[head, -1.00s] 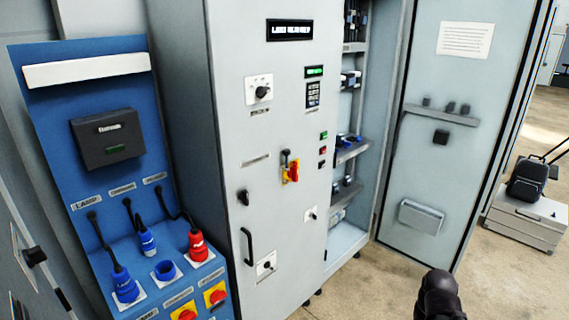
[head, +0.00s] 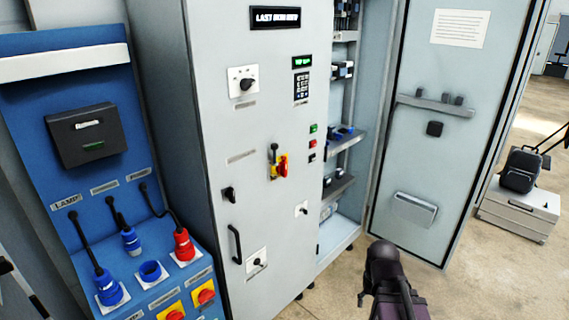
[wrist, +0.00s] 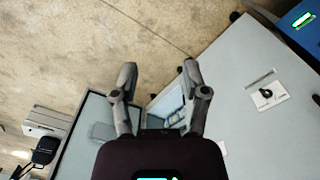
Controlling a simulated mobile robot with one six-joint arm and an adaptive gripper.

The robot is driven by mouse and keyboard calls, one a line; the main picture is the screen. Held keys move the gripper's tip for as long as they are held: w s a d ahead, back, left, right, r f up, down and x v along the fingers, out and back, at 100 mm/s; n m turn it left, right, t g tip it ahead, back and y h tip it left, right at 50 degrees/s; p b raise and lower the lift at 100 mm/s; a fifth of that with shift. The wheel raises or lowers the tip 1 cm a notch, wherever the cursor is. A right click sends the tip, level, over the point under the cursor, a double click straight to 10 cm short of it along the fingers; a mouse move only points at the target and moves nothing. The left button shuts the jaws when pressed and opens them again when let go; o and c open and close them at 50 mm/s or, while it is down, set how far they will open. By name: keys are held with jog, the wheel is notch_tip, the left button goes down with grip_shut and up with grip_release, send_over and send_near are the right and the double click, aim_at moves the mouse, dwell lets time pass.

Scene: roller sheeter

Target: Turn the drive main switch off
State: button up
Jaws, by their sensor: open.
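A red and yellow rotary switch (head: 280,165) is at mid-height on the grey cabinet door (head: 215,130) in the head view. Its red handle looks roughly upright, and a dark item hangs at its upper left. Its label is too small to read, so I cannot confirm that it is the drive main switch. My gripper (wrist: 158,72) is open and empty in the wrist view, with its two fingers well apart. It is away from the cabinet front and touches nothing. My dark arm shows at the bottom of the head view, right of the door.
A blue socket panel (head: 60,140) with plugs and more red-yellow switches (head: 205,296) stands at left. Black knobs (head: 245,84) and a handle (head: 236,244) are on the cabinet door. An open cabinet door (head: 420,150) stands at right. A backpack (head: 521,170) rests on a box. Floor is clear between.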

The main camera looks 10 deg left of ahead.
jog(key=m+t+y, duration=1.1)
jog(key=m+y, duration=0.3)
jog(key=m, duration=1.2)
send_near(286, 164)
jog(key=v, duration=0.3)
jog(key=shift+w+p, duration=0.15)
jog(key=shift+p, duration=0.25)
jog(key=x, duration=1.3)
jog(key=shift+w+a+r, duration=0.1)
jog(key=shift+w+a, duration=0.1)
jog(key=shift+a, duration=0.15)
